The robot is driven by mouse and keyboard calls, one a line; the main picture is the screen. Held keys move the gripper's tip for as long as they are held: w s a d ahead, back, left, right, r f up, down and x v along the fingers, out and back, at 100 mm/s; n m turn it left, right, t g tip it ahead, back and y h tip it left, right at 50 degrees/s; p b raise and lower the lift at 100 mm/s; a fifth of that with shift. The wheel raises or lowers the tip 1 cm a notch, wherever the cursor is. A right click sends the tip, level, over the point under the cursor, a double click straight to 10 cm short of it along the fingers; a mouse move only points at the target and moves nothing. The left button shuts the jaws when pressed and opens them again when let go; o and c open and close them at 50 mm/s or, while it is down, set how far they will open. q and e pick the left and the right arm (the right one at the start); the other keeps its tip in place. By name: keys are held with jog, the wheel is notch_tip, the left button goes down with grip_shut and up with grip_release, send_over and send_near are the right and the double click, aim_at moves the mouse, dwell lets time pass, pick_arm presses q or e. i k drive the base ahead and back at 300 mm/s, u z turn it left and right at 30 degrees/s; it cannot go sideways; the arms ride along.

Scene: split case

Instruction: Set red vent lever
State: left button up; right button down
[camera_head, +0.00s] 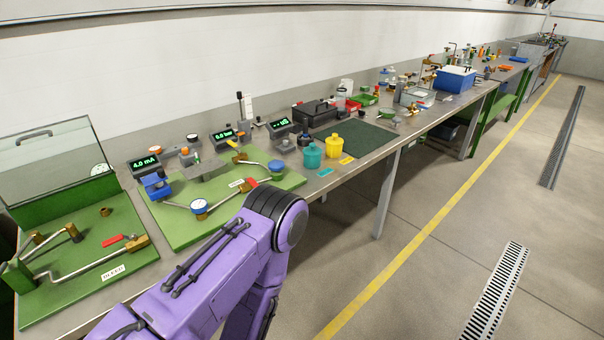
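A red lever (112,240) lies on the brass fitting of a pipe on the left green board (60,290), above a small white label. A second red piece (252,183), perhaps a lever, shows just above my purple arm on the middle green board (285,184), next to another white label. Its lower part may be hidden by the arm. I cannot tell which red lever is the vent lever. My purple arm covers the front edge of the bench. Neither gripper is in view.
A clear raised cover (60,160) stands over the left board. A teal pot (312,156) and a yellow pot (334,145) stand farther right. The floor beside the bench is clear.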

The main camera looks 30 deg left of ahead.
aim_at(250, 180)
jog(key=i, duration=1.15)
jog(key=u, duration=1.8)
